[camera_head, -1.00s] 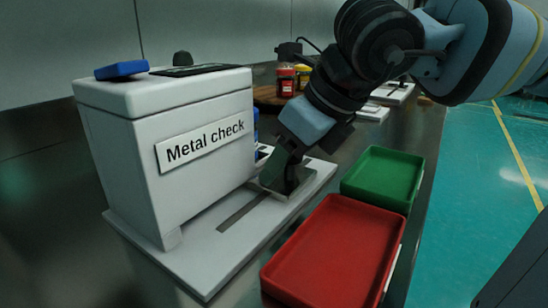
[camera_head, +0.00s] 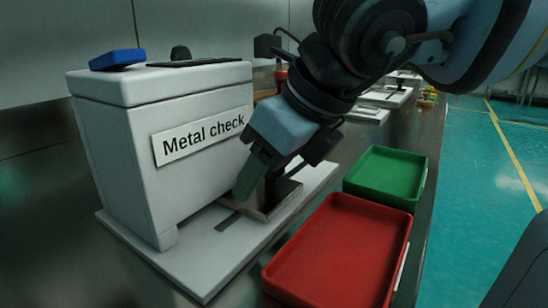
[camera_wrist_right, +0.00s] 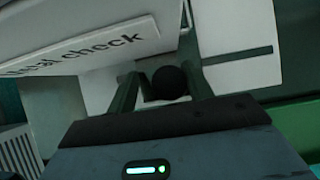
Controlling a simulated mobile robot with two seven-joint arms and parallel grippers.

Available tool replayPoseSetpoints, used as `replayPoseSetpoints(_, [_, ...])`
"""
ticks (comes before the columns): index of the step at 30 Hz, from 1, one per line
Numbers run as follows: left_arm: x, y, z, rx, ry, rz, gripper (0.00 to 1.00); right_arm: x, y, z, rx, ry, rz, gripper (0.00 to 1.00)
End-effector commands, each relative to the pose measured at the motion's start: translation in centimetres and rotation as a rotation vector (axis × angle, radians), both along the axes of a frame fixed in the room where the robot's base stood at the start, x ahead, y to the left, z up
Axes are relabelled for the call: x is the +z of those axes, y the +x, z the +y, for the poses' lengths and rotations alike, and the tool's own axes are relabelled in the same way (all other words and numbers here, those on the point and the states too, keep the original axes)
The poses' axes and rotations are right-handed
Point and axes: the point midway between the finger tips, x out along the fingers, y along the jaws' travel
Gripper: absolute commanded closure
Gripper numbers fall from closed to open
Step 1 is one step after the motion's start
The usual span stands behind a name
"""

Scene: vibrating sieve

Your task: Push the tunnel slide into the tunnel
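The metal check machine (camera_head: 165,150) is a white box on a white base plate at left in the head view. The tunnel slide (camera_head: 284,199) looks like a dark metal plate on the base, beside the box and over a dark slot (camera_head: 229,221). My right gripper (camera_head: 252,182) points down at the slide and hides part of it. In the right wrist view, its two fingers (camera_wrist_right: 160,76) are apart, with a round black knob (camera_wrist_right: 170,83) between them. Contact with the knob is unclear. The tunnel opening is hidden. My left gripper is out of view.
A red tray (camera_head: 340,255) and a green tray (camera_head: 387,176) stand right of the base plate, near the table edge. A blue block (camera_head: 117,60) lies on top of the box. White devices stand farther back along the bench.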

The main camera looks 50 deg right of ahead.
Motion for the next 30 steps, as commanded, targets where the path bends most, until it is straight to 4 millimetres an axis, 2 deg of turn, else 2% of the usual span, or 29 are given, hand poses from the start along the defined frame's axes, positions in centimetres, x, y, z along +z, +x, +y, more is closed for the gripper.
replayPoseSetpoints(17, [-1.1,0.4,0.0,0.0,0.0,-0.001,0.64,-0.1,-0.2,2.9,0.002,-0.001,0.001,0.49])
replayPoseSetpoints(30, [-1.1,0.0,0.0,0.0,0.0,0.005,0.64,-0.2,-0.2,2.8,0.0,0.0,0.001,0.48])
